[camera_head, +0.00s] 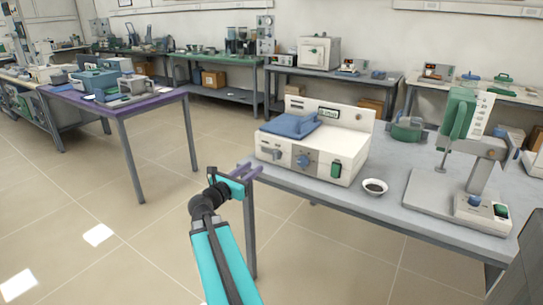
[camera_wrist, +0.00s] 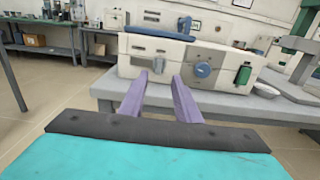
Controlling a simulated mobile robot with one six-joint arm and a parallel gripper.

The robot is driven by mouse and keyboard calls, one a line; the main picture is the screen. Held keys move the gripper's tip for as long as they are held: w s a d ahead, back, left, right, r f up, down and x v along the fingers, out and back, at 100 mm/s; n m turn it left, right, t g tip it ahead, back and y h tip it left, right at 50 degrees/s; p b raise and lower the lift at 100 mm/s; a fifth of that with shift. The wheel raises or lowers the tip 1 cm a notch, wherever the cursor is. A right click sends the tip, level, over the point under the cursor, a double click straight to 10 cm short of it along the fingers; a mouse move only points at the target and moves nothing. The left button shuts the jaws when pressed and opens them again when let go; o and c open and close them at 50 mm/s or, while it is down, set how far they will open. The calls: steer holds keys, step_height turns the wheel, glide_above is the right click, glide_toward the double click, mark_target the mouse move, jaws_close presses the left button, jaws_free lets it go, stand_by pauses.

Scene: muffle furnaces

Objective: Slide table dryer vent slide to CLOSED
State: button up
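The table dryer (camera_head: 318,160) is a white box with a blue pad on top, standing on the near grey table. Its front has a grey piece at the left, probably the vent slide (camera_head: 271,153), a blue knob (camera_head: 303,160) and a green switch (camera_head: 336,170). My gripper (camera_head: 251,168) is open and empty, in front of the dryer's left front. In the wrist view, its purple fingers (camera_wrist: 160,76) point at the dryer's front, with a small grey tab (camera_wrist: 159,65) between the tips. I cannot tell whether the fingers touch it, nor the slide's setting.
A small bowl (camera_head: 375,187) sits right of the dryer, near the front edge of the grey table (camera_head: 400,213). A stand with a green column (camera_head: 460,115) is farther right. A purple table (camera_head: 125,104) stands at the left, with open floor between.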

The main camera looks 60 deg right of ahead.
mark_target(273, 153)
steer(key=d, duration=1.3)
steer(key=shift+d, duration=0.35)
steer(key=shift+c, duration=0.5)
jaws_close()
